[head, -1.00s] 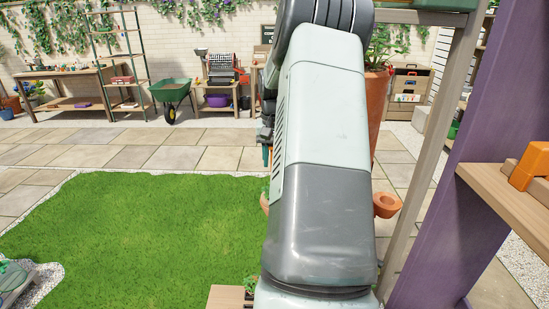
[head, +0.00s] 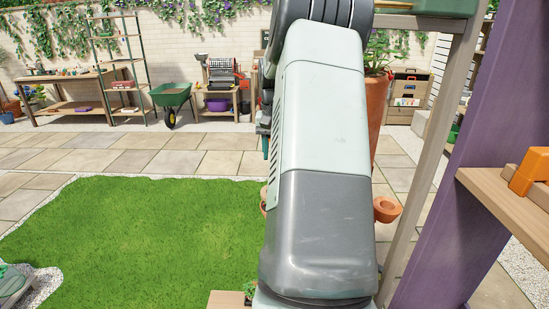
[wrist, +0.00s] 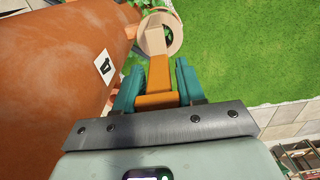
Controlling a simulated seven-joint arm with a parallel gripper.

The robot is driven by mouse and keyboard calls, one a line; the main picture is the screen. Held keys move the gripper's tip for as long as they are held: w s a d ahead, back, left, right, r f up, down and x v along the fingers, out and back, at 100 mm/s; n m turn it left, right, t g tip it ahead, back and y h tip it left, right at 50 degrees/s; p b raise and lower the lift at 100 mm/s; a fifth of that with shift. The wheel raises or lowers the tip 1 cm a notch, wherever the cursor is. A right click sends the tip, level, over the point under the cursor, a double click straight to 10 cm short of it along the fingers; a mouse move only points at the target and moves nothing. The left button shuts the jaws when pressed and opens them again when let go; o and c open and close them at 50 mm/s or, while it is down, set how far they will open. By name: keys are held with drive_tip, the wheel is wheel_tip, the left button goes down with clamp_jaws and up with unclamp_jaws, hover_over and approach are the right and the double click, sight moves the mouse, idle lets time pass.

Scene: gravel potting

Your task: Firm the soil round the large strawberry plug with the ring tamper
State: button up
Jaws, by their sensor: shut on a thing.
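In the wrist view my gripper (wrist: 157,88) has its teal fingers shut on the orange handle of the ring tamper (wrist: 159,73). A pale wooden shank runs from the handle to a pale ring (wrist: 178,35) at the top. Green leaves show in and beside the ring; I cannot tell whether it touches soil, and no soil is clearly visible. The big terracotta planter (wrist: 60,75), with a white label, fills the left side, close beside the tamper. In the head view my arm hides most of the planter (head: 376,105); one side pocket (head: 387,209) shows to its right.
A purple post (head: 455,170) and a wooden shelf (head: 505,210) with an orange-and-wood item stand close on the right. Lawn (head: 140,230) lies open at left, with paving (head: 130,160) behind it. A green wheelbarrow (head: 171,96) and benches stand by the far wall.

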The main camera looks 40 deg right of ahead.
drive_tip(key=shift+r, duration=3.05)
drive_tip(key=s+a+f+n, duration=0.1)
drive_tip(key=a+n, duration=0.8)
drive_tip(key=a, duration=2.7)
drive_tip(key=shift+a+f, duration=0.35)
drive_tip(key=shift+d, duration=0.1)
